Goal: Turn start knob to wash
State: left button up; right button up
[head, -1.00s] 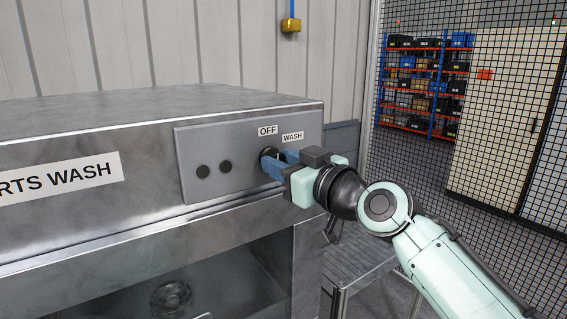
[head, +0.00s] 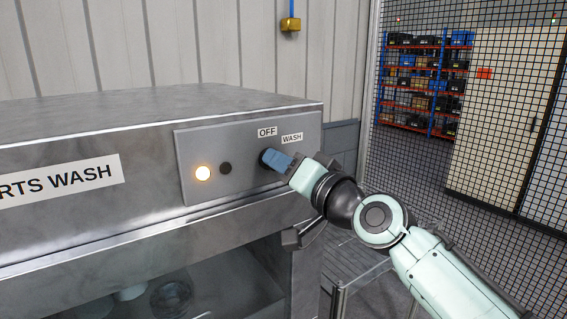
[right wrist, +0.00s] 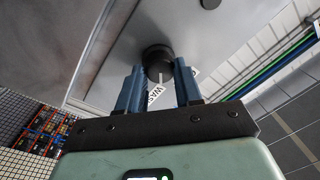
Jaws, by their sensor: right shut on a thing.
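The start knob (right wrist: 157,60) is a round dark knob on the grey control panel (head: 230,147) of the parts washer. In the head view it is mostly hidden by my right gripper's blue fingers (head: 277,160). In the right wrist view the two blue fingers stand on either side of the knob, shut on it, and a white line on the knob points towards the WASH label (right wrist: 155,93). In the head view the OFF label (head: 267,132) and WASH label (head: 292,138) sit above the knob. The left lamp (head: 203,173) glows; the right one (head: 225,168) is dark. My left gripper is not in view.
The washer's steel housing (head: 100,120) fills the left, with an opening below the panel. A mesh fence (head: 480,150) stands at the right, with shelves of bins (head: 425,85) behind it. Free floor shows between the washer and fence.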

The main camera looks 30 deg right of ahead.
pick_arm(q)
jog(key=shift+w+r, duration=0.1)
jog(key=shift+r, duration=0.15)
pick_arm(e)
jog(key=shift+m, duration=1.2)
jog(key=o, duration=1)
jog(key=shift+o, duration=0.2)
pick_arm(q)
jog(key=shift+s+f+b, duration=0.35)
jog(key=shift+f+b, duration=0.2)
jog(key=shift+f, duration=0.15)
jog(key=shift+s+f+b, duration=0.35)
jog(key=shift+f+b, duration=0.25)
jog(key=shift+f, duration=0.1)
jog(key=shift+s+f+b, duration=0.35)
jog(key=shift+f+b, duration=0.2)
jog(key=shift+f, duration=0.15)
pick_arm(e)
jog(key=s+d, duration=0.1)
jog(key=s, duration=1.2)
jog(key=shift+s+d+f, duration=0.15)
jog(key=shift+d+f, duration=0.05)
jog(key=shift+f, duration=0.25)
